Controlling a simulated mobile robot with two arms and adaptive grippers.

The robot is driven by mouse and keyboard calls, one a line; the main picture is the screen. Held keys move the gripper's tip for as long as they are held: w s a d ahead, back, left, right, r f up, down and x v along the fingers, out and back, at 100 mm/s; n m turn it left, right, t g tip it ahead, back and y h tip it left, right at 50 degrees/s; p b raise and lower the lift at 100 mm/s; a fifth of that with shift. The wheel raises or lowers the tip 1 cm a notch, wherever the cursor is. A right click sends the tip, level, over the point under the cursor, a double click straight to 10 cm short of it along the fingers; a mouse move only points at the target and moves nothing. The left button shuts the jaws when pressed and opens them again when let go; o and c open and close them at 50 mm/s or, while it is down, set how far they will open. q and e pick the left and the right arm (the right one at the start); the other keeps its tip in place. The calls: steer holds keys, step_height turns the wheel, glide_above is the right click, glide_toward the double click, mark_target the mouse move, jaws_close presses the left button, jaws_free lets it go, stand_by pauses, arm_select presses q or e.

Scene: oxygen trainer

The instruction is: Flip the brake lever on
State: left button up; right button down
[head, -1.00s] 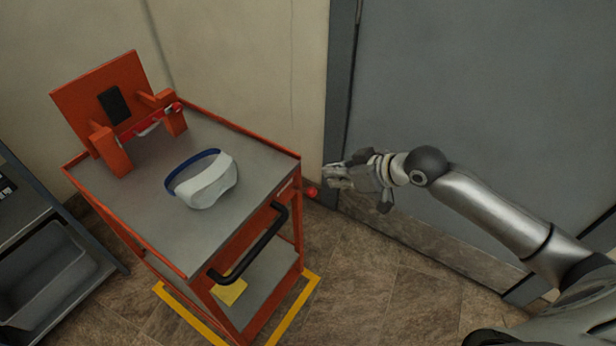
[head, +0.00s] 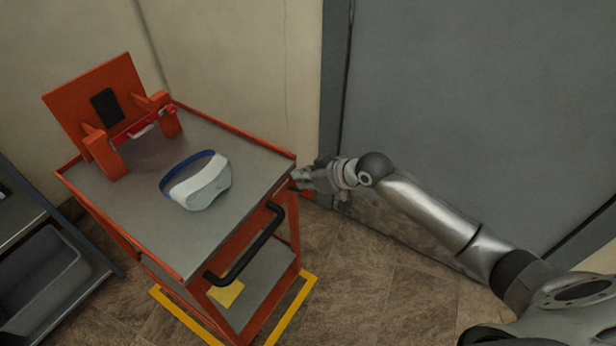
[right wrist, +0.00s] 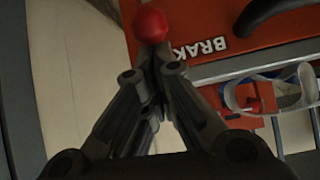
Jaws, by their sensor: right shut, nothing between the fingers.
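The brake lever's round red knob (right wrist: 150,25) shows at the top of the right wrist view, beside the cart's orange panel lettered "BRAK" (right wrist: 214,47), the rest of the word being cut off or hidden. My right gripper (head: 298,178) is at the cart's right front corner in the head view, where it largely covers the lever. In the right wrist view its closed fingertips (right wrist: 150,62) appear right at the knob, with nothing between them. I cannot tell whether they touch it. The lever's shaft is hidden. My left gripper is out of view.
The orange cart has a grey top (head: 130,210) and a black handle (head: 248,248) at its front. A white headset with a blue strap (head: 203,186) lies on it, before an orange stand (head: 85,100). A grey door (head: 470,100) stands behind my right arm.

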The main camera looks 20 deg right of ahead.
steer(key=shift+s+d+f+b, duration=0.15)
steer(key=shift+f+b, duration=0.05)
steer(key=shift+b, duration=0.3)
stand_by(0.7)
